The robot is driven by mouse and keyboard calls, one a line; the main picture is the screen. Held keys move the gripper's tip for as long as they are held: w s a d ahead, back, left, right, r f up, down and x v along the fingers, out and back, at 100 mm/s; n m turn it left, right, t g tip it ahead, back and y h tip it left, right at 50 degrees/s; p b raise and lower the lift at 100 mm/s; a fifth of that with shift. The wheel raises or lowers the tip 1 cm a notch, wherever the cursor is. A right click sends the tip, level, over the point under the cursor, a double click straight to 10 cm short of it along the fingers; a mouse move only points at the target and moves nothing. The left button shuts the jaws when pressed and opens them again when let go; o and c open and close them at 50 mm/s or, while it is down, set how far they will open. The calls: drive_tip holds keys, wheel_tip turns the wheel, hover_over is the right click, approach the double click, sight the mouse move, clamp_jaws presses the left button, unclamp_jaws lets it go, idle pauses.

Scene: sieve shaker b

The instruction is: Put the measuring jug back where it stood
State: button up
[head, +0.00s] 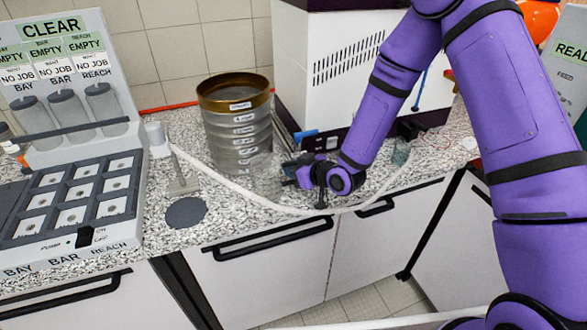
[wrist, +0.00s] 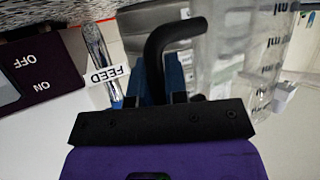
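The measuring jug is clear, with "ml" markings. It fills the upper right of the wrist view (wrist: 245,45) and shows faintly in the head view (head: 264,176), in front of the sieve stack. Its black curved handle (wrist: 157,50) runs down between my gripper's blue fingers (wrist: 160,85), which sit close on both sides of it. In the head view my gripper (head: 289,170) is just right of the jug, low over the counter. I cannot tell whether the jug's base touches the counter.
The sieve stack (head: 238,125) stands behind the jug, and a white machine (head: 330,75) behind my arm. A pale hose (head: 240,190) crosses the counter front. A grey console (head: 70,205) stands left. A small glass vessel (head: 400,153) is at the right. A "FEED" label (wrist: 105,75) shows near my gripper.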

drive_tip(key=o, duration=0.4)
drive_tip(key=shift+s+d+f, duration=0.15)
drive_tip(key=shift+s+f, duration=0.1)
drive_tip(key=shift+f, duration=0.4)
drive_tip(key=shift+o, duration=0.2)
drive_tip(key=shift+w+r, duration=0.2)
drive_tip(key=shift+r, duration=0.3)
drive_tip(key=v, duration=1.1)
drive_tip(key=shift+s+r, duration=0.2)
drive_tip(key=shift+r, duration=0.3)
drive_tip(key=shift+d+r, duration=0.1)
drive_tip(key=shift+d, duration=0.1)
